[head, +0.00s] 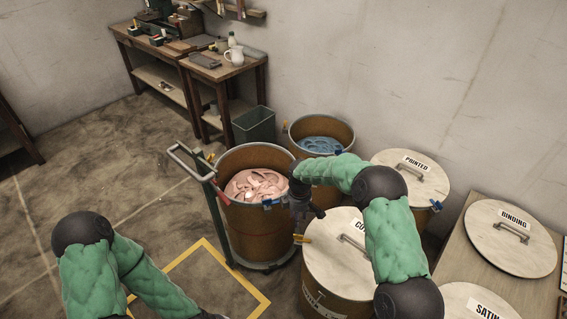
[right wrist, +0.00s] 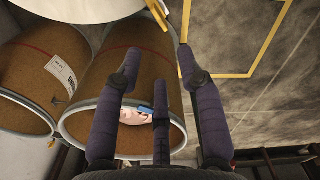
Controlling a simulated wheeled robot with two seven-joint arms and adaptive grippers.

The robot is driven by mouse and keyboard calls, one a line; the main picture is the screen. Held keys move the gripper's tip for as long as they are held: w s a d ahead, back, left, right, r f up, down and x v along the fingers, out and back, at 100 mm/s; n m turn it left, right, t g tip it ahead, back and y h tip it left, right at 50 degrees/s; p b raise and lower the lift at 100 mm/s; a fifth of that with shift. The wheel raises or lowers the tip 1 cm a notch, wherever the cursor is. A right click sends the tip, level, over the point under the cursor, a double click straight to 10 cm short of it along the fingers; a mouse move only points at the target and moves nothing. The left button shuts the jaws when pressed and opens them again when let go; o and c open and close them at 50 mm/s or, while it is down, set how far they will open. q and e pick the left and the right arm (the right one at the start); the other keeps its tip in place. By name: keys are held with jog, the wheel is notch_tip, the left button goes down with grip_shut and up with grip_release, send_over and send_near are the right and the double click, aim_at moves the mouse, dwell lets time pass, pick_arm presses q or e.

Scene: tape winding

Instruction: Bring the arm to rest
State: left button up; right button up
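My right arm (head: 395,240), in a green sleeve, reaches in from the lower right. Its dark gripper (head: 305,212) hangs beside the rim of the open brown drum (head: 256,222) with pink strips (head: 257,185) in it. In the right wrist view the gripper (right wrist: 160,62) has its fingers spread, with nothing between them. The drum also shows behind the fingers in that view (right wrist: 104,88). My left arm (head: 92,285) is bent at the lower left; its gripper is outside the picture.
The pink drum stands on a dark trolley with a handle (head: 180,155). Lidded drums (head: 330,262) (head: 425,178) stand to the right, and an open drum with blue material (head: 318,143) behind. A yellow floor frame (head: 205,240) lies at front. A bench (head: 215,70) stands against the wall.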

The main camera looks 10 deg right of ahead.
jog(key=s+a+f+m+y, duration=0.2)
jog(key=s+a+f+m, duration=0.15)
jog(key=s+f, duration=0.3)
jog(key=s+a+f+m+y, duration=0.1)
jog(key=s+a+f+m, duration=0.3)
jog(key=s, duration=0.4)
jog(key=s+f+m+y+p, duration=0.1)
jog(key=s+m, duration=0.7)
jog(key=s, duration=0.9)
jog(key=shift+s+d+f+m+p, duration=0.2)
jog(key=shift+d+f+m+p, duration=0.1)
jog(key=shift+m+p, duration=0.05)
